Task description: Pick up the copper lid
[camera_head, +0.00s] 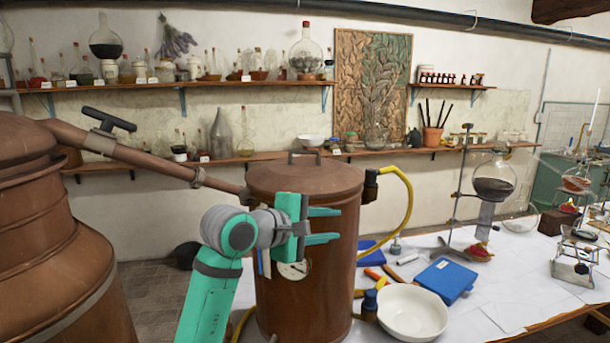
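The copper lid (305,176) is a flat brown disc with a low handle (304,154) on top. It sits on a brown copper vessel (338,255) in the middle of the head view. My gripper (338,225) is open, with two green fingers one above the other, pointing right. It is in front of the vessel's upper wall, below the lid and its handle. Nothing shows between the fingers. My wrist and arm hide part of the vessel's left side.
A large copper still (60,240) stands at left, and its pipe (150,157) slopes down toward the vessel. A yellow hose (408,195) curves off the vessel's right side. The table (500,300) at right holds a white bowl (425,312), a blue book (447,279) and glassware.

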